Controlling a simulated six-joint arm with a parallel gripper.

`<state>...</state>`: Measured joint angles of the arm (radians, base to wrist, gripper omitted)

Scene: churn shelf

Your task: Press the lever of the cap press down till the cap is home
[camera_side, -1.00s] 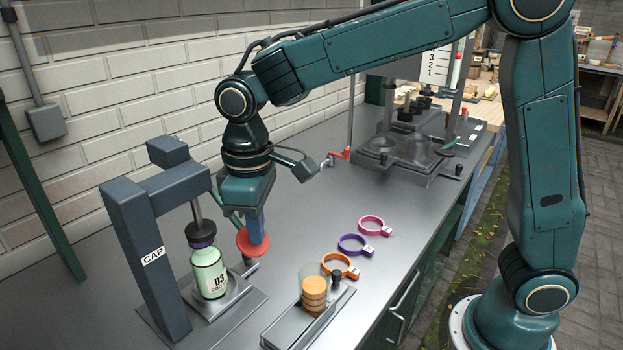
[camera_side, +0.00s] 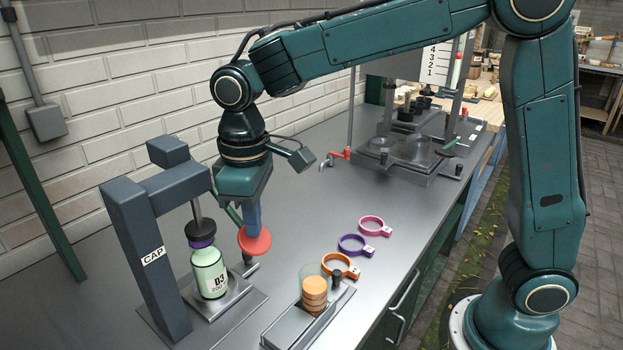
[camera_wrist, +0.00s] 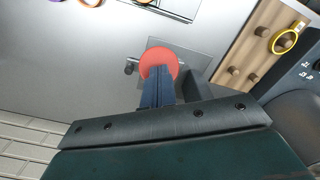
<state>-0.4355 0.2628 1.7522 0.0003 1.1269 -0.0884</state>
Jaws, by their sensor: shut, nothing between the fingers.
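The cap press (camera_side: 150,245) is a blue-grey frame marked CAP at the left of the side view. Its dark ram head (camera_side: 201,229) sits over the purple cap (camera_side: 202,242) on the pale green bottle (camera_side: 209,273), which stands upright. The head and cap look touching; whether the cap is fully seated is unclear. The lever's red round pad (camera_side: 255,246) is low, beside the bottle. My gripper (camera_side: 255,235) is shut and empty, fingertips pointing down at the pad. In the wrist view the fingertips (camera_wrist: 160,70) overlap the red pad (camera_wrist: 158,55); contact is unclear.
An orange ring (camera_side: 338,265), a purple ring (camera_side: 352,244) and a pink ring (camera_side: 371,224) lie on the bench to the right. A tray (camera_side: 290,325) with a clear holder of orange discs (camera_side: 314,290) stands in front. A brick wall (camera_side: 110,130) runs behind.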

